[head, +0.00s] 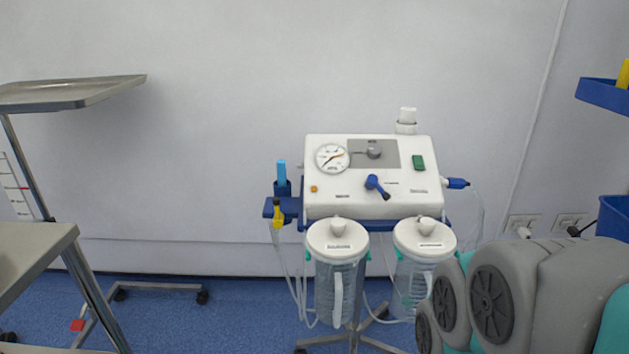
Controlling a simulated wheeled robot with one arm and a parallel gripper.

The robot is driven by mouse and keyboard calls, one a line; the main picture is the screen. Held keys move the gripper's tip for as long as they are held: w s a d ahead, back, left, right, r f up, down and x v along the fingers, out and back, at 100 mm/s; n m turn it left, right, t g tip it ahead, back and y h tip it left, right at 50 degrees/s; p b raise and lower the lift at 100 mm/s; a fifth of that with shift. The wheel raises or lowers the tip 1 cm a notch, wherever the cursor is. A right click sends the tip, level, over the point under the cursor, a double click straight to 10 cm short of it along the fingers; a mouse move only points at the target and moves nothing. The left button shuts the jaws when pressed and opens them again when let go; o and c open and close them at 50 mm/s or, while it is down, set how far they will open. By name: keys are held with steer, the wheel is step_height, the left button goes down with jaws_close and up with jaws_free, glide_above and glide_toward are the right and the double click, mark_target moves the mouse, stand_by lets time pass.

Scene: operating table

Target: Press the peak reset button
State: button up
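A white suction unit (350,204) with a sloped front panel stands near the wall. Its panel carries a round dial gauge (332,158), a dark round knob (374,152) on a grey plate, a green switch (418,162), a blue lever knob (377,187) and a small orange button (313,189) at the lower left. The panel labels are too small to read, so I cannot tell which control is the peak reset button. Nothing touches the panel. My gripper is not in view; grey and teal links of my arm fill the lower right corner.
Two clear canisters with white lids (338,240) (424,236) and tubing hang below the unit on a wheeled stand. A metal tray (70,94) and a table edge (40,250) are at left. Blue bins (605,94) are at right. The air before the panel is clear.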

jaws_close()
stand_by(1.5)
